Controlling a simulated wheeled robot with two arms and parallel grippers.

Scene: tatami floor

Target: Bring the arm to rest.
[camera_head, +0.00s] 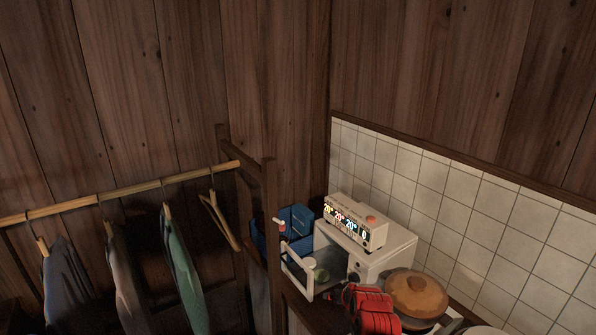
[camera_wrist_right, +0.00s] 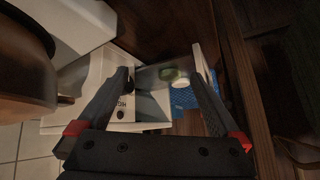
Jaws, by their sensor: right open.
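My right gripper (camera_wrist_right: 162,75) is open in the right wrist view, its two dark fingers spread with nothing held between them. In the head view, the red and dark part of my right arm shows at the bottom, in front of the white microwave (camera_head: 392,256). The microwave door (camera_head: 297,262) stands open to the left. My left gripper is not in either view.
A white device with lit digits (camera_head: 357,220) sits on the microwave. A pot with a brown lid (camera_head: 416,294) stands close at the right. A blue crate (camera_head: 297,219) is behind the door. At left, clothes hang on a wooden rail (camera_head: 130,189) beside a dark wooden post.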

